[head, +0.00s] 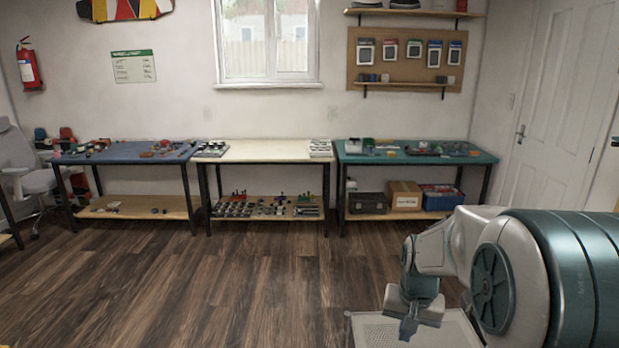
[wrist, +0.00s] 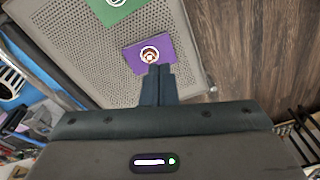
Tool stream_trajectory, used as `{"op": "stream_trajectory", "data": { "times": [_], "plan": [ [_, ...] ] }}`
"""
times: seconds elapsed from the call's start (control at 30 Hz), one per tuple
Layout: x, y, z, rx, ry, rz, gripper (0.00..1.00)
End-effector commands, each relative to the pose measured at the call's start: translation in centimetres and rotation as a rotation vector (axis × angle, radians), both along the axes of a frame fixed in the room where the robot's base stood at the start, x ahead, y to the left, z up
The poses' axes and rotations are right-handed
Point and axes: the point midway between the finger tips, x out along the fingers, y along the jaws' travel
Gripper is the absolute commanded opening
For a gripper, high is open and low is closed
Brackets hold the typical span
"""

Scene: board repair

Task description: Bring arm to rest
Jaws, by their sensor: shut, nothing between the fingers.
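My gripper (head: 408,329) hangs at the lower right of the head view, with my arm folded close to my body. In the wrist view its two fingers (wrist: 158,72) are together with nothing between them. The fingertips overlap the near edge of a purple square with a round emblem (wrist: 148,51) in the picture. I cannot tell whether they touch it. The purple square lies on a light perforated tray (wrist: 85,45) under the gripper. The tray also shows in the head view (head: 372,332).
A green square (wrist: 112,8) lies on the tray's far part. Blue (head: 125,154), cream (head: 265,150) and teal (head: 365,157) workbenches with small parts line the far wall. An office chair (head: 45,178) stands at left. The wooden floor (head: 230,285) between is clear.

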Motion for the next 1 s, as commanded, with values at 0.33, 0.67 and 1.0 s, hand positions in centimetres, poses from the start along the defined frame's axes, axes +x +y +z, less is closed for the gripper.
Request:
{"op": "stream_trajectory", "data": {
  "times": [0.33,0.67,1.0],
  "plan": [
    [-9.3,3.6,5.5,-0.025,-0.092,0.177,0.00],
    [-16.2,5.3,6.6,-0.054,-0.150,0.305,0.00],
    [-17.3,5.5,6.5,-0.059,-0.159,0.325,0.00]
  ]
}}
